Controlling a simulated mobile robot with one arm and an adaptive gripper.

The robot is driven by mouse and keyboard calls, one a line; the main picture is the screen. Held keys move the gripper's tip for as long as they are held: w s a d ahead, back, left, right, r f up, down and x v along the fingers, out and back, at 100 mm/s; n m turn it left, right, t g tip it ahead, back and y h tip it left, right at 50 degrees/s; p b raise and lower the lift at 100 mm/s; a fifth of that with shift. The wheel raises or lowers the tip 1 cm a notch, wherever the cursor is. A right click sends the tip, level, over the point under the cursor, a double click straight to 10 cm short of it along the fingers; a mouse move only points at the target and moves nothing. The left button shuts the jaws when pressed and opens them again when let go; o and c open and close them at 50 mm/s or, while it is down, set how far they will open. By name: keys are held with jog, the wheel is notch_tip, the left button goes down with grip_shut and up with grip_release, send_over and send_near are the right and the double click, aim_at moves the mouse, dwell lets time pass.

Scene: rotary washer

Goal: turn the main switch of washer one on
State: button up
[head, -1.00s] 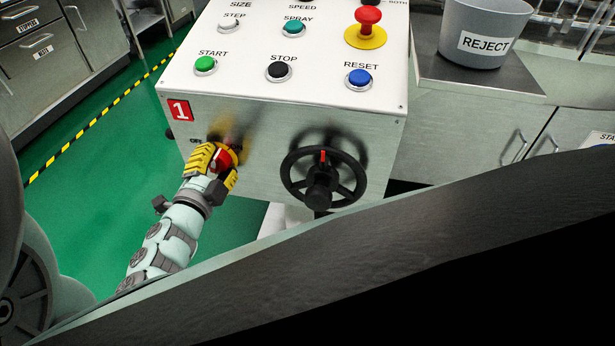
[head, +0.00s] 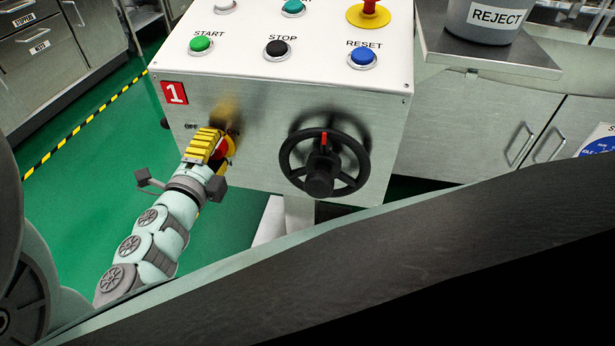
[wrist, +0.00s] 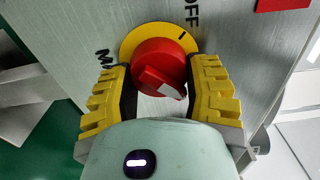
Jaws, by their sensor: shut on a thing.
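The main switch is a red round knob (wrist: 158,66) on a yellow round plate (wrist: 130,41), on the front of washer one's panel box. In the wrist view, the OFF label is above right of it and a partly hidden label is at left. The knob's white pointer mark faces lower right, away from the OFF tick. My gripper (wrist: 162,75) is shut on the knob, with one yellow ribbed finger on each side. In the head view, my gripper (head: 217,149) covers most of the switch below the red "1" plate (head: 174,93).
A black handwheel (head: 324,164) sits right of the switch on the same face. Green START (head: 201,45), black STOP (head: 278,48) and blue RESET (head: 362,57) buttons are on top. A REJECT bin (head: 490,18) stands on the counter at right. Green floor is open at left.

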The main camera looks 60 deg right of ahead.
jog(key=o, duration=1.2)
jog(key=shift+o, duration=0.2)
jog(key=shift+a, duration=0.1)
jog(key=v, duration=0.7)
jog(key=shift+s+a, duration=0.1)
